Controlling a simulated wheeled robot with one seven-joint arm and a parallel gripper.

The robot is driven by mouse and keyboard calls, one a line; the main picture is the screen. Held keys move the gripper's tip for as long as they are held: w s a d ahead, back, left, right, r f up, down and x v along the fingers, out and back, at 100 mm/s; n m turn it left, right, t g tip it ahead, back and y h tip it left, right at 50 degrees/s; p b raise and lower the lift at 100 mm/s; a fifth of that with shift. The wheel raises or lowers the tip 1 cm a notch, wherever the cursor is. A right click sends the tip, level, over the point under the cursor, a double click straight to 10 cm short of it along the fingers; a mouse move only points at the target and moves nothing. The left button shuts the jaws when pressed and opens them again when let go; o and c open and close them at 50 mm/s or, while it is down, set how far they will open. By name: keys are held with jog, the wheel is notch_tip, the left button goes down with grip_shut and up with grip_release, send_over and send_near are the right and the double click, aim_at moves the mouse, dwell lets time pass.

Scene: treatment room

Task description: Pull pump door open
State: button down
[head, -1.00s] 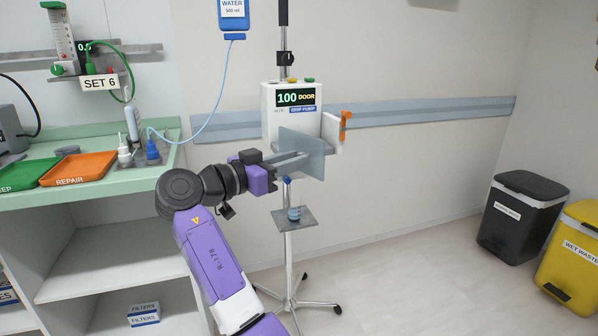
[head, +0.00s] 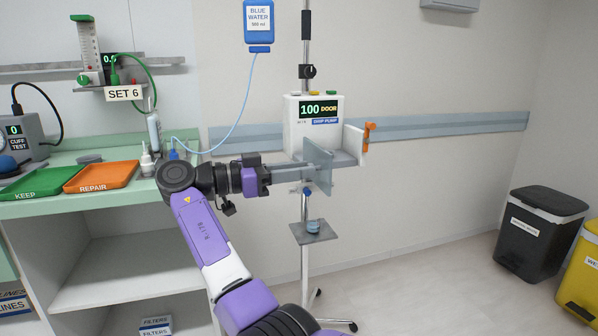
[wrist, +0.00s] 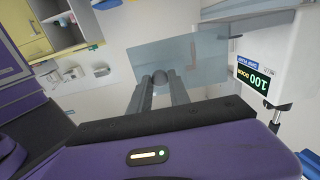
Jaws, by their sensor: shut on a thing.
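The white drip pump (head: 296,132) is clamped on a pole, and its green display reads "100 DOOR". It also shows at the right of the wrist view (wrist: 270,42). Its translucent grey-blue door (head: 321,165) stands out from the pump front, swung open at a steep angle to it. In the wrist view the door panel (wrist: 200,58) fills the upper middle. My gripper (head: 308,172) reaches it from the left. The knob is hidden in the head view.
An orange clip (head: 368,134) sticks out at the pump's right. A small tray (head: 325,237) is on the pole below the door. The counter (head: 110,204) with trays is at left. Floor at right is clear before the bins.

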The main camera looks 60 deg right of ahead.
jog(key=c, duration=1.2)
grip_release()
jog(key=shift+c, duration=0.2)
jog(key=v, duration=0.7)
jog(key=shift+w+a+p, duration=0.2)
jog(key=shift+a+p, duration=0.15)
